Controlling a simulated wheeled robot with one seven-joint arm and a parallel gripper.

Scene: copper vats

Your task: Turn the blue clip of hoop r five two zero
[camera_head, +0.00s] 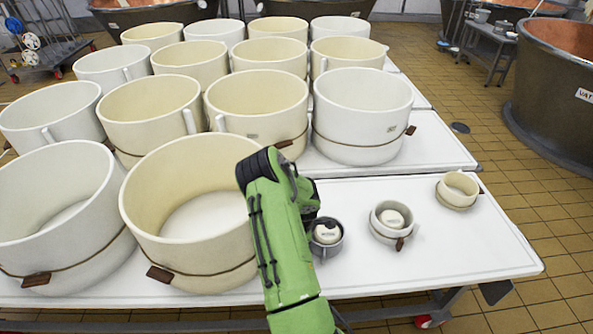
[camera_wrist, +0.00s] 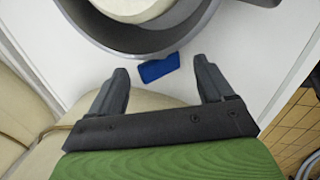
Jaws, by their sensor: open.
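A small grey hoop (camera_head: 335,247) stands on the white table at the right of my arm, with a pale round piece (camera_head: 326,233) inside it. The hoop's grey wall (camera_wrist: 150,41) fills the top of the wrist view. A blue clip (camera_wrist: 159,68) sits at the hoop's near outer side. My gripper (camera_wrist: 163,77) is open, with one dark finger on each side of the clip and a gap to both. I cannot see contact. In the head view the clip is hidden and my green arm covers most of the gripper. No hoop number is readable.
Two small cream hoops (camera_head: 380,221) (camera_head: 456,191) stand farther right on the white table (camera_head: 470,262). Large cream hoops (camera_head: 190,205) stand close at the left and behind. The table's front right is clear. A copper vat (camera_head: 555,95) stands at the far right.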

